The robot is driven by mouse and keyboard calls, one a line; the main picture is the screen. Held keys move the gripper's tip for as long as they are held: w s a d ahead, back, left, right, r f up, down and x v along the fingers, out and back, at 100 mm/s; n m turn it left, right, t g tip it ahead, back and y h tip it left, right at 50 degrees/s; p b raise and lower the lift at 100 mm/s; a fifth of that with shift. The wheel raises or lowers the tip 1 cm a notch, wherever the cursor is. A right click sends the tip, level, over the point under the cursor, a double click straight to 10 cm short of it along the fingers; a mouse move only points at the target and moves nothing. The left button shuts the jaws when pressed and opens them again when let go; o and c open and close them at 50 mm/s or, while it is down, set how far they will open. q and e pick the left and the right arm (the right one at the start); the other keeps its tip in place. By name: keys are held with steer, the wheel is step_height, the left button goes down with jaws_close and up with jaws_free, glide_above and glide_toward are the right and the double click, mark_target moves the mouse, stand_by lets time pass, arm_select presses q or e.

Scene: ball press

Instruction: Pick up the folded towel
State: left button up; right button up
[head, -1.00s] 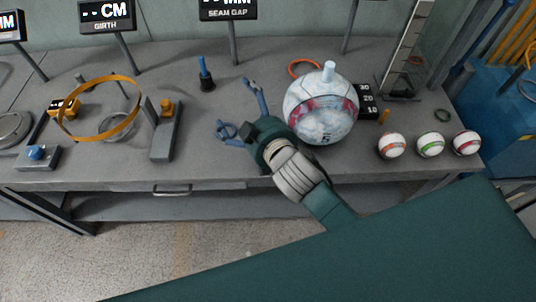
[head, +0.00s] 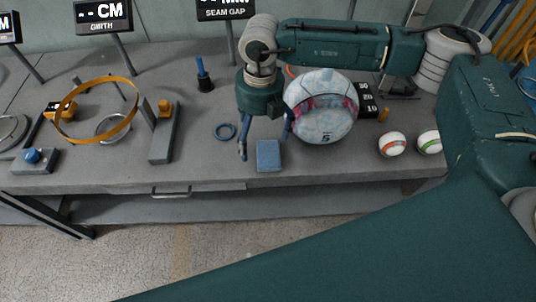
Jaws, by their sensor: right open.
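The folded towel (head: 268,156) is a small blue rectangle lying flat near the front edge of the grey bench. My right gripper (head: 264,149) points down at it from above and behind. Its two blue fingers are spread, one to the left of the towel and one by its upper right corner, with nothing held. I cannot tell how high the fingertips are above the bench. My left gripper is not in view.
A large patterned ball (head: 322,108) stands close to the right of my right gripper. Small balls (head: 392,144) sit at the right. An orange hoop (head: 97,110) stands at the left. Bare bench (head: 215,160) lies left of the towel.

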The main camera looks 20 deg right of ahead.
mark_target(264, 153)
steer(key=shift+h, duration=0.4)
steer(key=f, duration=0.1)
steer(key=d+f, duration=0.1)
steer(key=f, duration=0.1)
steer(key=d+f+p, duration=0.1)
steer(key=shift+w+f, duration=0.25)
steer(key=shift+w, duration=0.1)
steer(key=f, duration=0.1)
steer(key=f+p, duration=0.1)
steer(key=f, duration=0.2)
steer(key=shift+w+f, duration=0.45)
steer(key=shift+f, duration=0.5)
steer(key=c, duration=1.3)
